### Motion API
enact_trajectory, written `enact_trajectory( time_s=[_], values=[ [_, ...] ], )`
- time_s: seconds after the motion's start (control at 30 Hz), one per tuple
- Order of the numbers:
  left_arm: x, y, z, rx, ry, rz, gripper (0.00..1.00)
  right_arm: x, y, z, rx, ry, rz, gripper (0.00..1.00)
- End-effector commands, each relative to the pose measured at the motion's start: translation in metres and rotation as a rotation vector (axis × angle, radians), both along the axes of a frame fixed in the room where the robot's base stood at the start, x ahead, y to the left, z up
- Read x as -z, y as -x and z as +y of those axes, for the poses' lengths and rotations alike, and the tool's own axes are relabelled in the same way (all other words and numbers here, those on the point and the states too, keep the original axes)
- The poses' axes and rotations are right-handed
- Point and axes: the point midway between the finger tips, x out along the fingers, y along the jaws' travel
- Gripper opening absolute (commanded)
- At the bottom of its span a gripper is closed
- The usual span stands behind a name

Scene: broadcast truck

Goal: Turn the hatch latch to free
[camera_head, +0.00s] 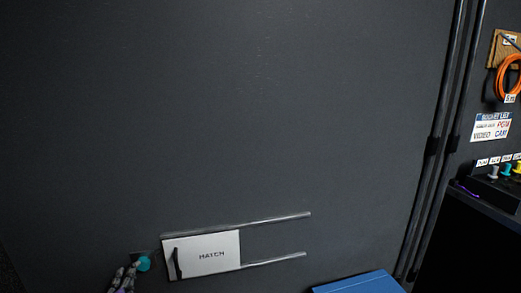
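A white hatch panel (212,262) marked "HATCH" sits low on the dark wall, left of centre. A dark upright handle (177,262) is on its left part. A teal round knob (144,264), which looks like the latch, is just left of the panel, over a small dark plate. My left gripper (128,277) is at the bottom edge, just below and left of the knob. It is close to the knob; I cannot tell whether they touch. It is small, dark and partly cut off, so its opening is unclear. My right gripper is out of view.
Two pale rails (275,219) run right from the panel. A blue box-like surface (358,285) is at the bottom edge. Dark vertical pipes (432,150), an orange cable coil (510,78), a label sheet (491,127) and coloured connectors (505,169) are at right. The upper wall is bare.

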Motion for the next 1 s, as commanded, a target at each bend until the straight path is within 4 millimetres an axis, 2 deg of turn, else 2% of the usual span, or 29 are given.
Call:
enact_trajectory(
  time_s=[0.43,1.0],
  values=[
    [0.007,-0.001,-0.008,0.006,0.004,0.010,0.00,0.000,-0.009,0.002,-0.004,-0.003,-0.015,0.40],
    [0.022,-0.002,-0.012,0.006,0.004,0.013,0.00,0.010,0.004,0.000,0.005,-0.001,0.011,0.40]
  ],
)
